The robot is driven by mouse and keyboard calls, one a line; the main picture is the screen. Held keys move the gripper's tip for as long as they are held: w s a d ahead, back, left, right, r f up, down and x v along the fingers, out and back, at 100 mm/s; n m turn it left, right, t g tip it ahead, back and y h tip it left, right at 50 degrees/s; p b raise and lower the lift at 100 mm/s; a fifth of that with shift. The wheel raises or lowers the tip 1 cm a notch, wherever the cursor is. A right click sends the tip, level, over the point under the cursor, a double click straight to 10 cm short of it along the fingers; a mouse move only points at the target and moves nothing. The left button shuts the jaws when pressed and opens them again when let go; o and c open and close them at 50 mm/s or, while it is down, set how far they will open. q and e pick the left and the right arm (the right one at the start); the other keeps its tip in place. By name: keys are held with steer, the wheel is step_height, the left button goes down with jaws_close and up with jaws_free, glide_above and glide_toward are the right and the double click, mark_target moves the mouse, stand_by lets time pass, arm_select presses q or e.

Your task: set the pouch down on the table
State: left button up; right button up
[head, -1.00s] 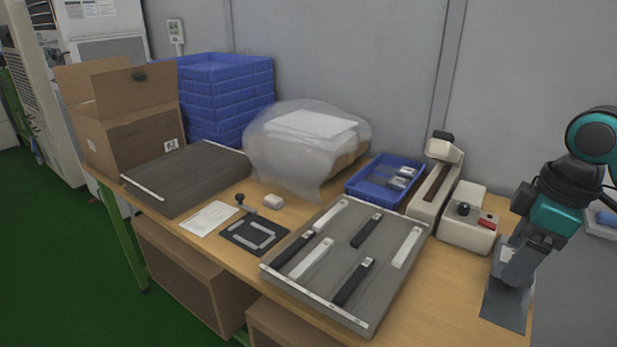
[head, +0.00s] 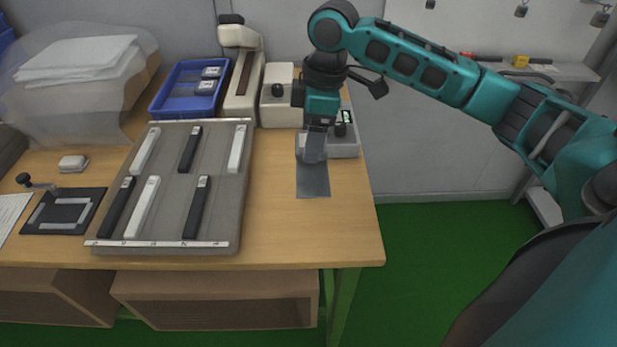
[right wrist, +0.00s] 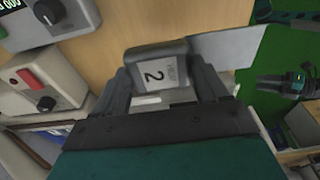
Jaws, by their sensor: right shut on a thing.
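The grey pouch (head: 313,182) is over the right end of the wooden table (head: 300,235), in front of the small devices. My right gripper (head: 316,128) points down and is shut on the pouch's upper part. In the right wrist view, a grey part with a white label marked "2" (right wrist: 154,74) sits between my fingertips (right wrist: 168,85), and a flat grey part (right wrist: 228,48) extends beside it. I cannot tell whether the pouch's lower end touches the table. A small dark and teal part at the right of the wrist view looks like my left gripper (right wrist: 287,83); its jaws are unclear.
A grey tray (head: 170,208) with black and white strips lies left of the pouch. A white device (head: 276,95) and another with a black knob (head: 345,143) stand behind it. Bare table lies in front of the pouch; the table's right edge is close.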

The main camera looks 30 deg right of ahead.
step_height(320, 180, down, 5)
steer(key=shift+b, duration=0.4)
step_height(320, 180, down, 5)
steer(key=shift+f+b, duration=0.2)
steer(key=shift+b, duration=0.4)
arm_select(q)
steer(key=shift+w+d, duration=0.5)
steer(key=shift+w, duration=0.15)
arm_select(e)
steer(key=shift+f, duration=0.3)
steer(key=o, duration=1)
steer(key=shift+o, duration=0.2)
steer(key=r+p, duration=0.1)
steer(key=r, duration=0.3)
steer(key=d+r, duration=0.1)
steer(key=r, duration=0.3)
steer(key=r+p, duration=0.1)
steer(key=r, duration=0.3)
steer(key=shift+s+d+p, duration=0.25)
steer(key=shift+s+p, duration=0.1)
steer(key=shift+s, duration=0.05)
arm_select(q)
steer(key=shift+s+a+r, duration=0.3)
steer(key=shift+a+r, duration=0.15)
steer(key=shift+a, duration=0.15)
